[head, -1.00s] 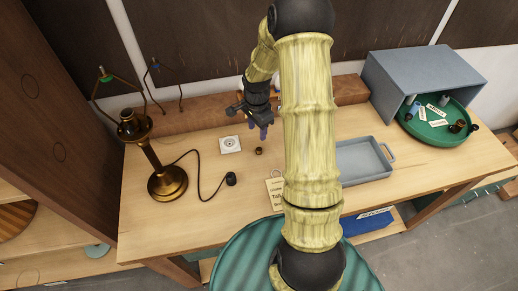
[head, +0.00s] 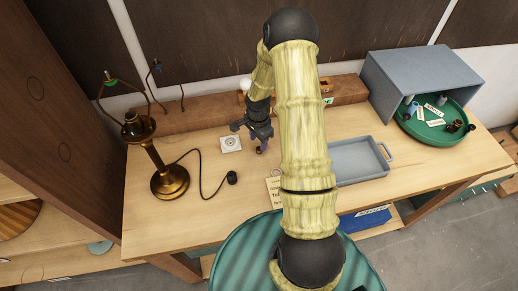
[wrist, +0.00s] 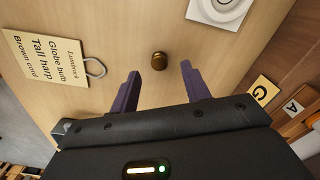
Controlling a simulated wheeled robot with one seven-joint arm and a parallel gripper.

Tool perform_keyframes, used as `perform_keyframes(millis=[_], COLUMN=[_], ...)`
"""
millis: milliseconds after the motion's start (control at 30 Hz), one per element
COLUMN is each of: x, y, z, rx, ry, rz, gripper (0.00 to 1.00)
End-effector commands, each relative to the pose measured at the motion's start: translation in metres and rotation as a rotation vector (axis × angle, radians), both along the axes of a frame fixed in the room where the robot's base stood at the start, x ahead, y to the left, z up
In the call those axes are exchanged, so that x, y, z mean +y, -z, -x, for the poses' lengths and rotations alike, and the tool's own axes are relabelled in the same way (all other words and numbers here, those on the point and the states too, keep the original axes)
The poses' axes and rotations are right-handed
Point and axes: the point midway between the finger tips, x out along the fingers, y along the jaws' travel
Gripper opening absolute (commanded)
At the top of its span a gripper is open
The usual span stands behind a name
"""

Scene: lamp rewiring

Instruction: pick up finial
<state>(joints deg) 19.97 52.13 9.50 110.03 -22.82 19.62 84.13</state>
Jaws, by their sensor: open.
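The finial, a small round brass-brown knob (wrist: 159,61), stands on the wooden tabletop in the wrist view. My gripper (wrist: 161,70) is open, with its two purple fingers spread to the left and right of the knob's line. The knob shows between and slightly beyond the fingertips, and nothing is held. In the head view my gripper (head: 262,147) is low over the middle of the bench, and the knob is hard to make out by its fingers.
A label card (wrist: 44,62) lies left of the knob, a white socket plate (head: 231,143) near it. A brass lamp (head: 168,180) with a black cord and plug (head: 232,178) stands left. A grey tray (head: 358,160) and green round tray (head: 433,124) are right.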

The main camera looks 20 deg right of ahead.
Motion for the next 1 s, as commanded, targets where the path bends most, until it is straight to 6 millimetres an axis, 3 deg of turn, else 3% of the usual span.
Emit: perform_keyframes(millis=[400, 967, 1000], x=[-0.005, -0.005, -0.005], y=[0.039, 0.040, 0.040], z=[0.000, 0.000, 0.000], rx=[0.002, 0.001, 0.001], ry=[-0.001, 0.000, 0.000], rz=[0.000, 0.000, 0.000], gripper=[0.47, 0.47, 0.39])
